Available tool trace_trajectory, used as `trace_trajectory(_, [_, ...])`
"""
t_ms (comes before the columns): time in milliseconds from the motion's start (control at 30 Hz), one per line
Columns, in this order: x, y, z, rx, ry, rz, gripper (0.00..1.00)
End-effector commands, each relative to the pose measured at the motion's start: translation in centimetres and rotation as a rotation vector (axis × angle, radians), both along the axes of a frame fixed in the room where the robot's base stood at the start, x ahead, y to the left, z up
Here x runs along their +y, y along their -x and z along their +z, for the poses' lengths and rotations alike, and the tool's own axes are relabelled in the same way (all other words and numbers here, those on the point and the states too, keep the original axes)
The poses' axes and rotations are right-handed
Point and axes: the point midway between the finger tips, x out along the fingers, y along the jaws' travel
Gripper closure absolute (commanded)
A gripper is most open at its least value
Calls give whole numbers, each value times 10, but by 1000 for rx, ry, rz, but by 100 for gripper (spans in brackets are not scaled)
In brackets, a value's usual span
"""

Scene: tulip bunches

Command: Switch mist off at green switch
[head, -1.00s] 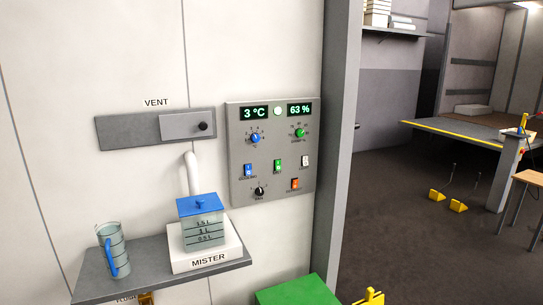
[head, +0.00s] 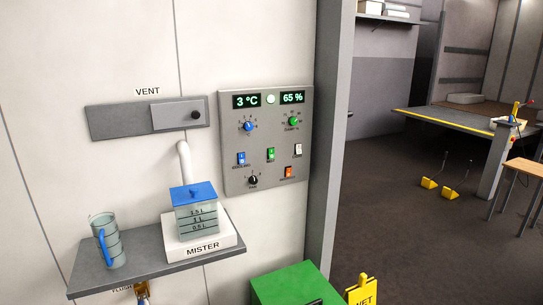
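The green switch (head: 270,154) is a small rocker in the middle of the grey control panel (head: 232,180) on the wall. The panel's displays read 3 °C and 65 %, with a pale round lamp between them. The mister (head: 203,250) is a white base on the shelf, with a clear blue-lidded tank (head: 197,217) marked in litres and a white pipe rising behind it. I cannot tell the switch's position for sure at this size. My gripper is not in view.
A blue switch (head: 241,158), white switch (head: 298,149), orange switch (head: 289,172) and several knobs share the panel. A jug (head: 113,246) stands on the shelf (head: 88,278). A green box (head: 287,283) and yellow sign (head: 361,291) stand below. Open floor lies to the right.

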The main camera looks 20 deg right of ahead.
Motion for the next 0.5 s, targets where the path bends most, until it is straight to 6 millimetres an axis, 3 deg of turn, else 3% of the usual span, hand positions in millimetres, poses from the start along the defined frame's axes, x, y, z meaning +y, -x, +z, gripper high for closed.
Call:
trace_trajectory(333, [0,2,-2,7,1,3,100])
trace_trajectory(500, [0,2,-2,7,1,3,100])
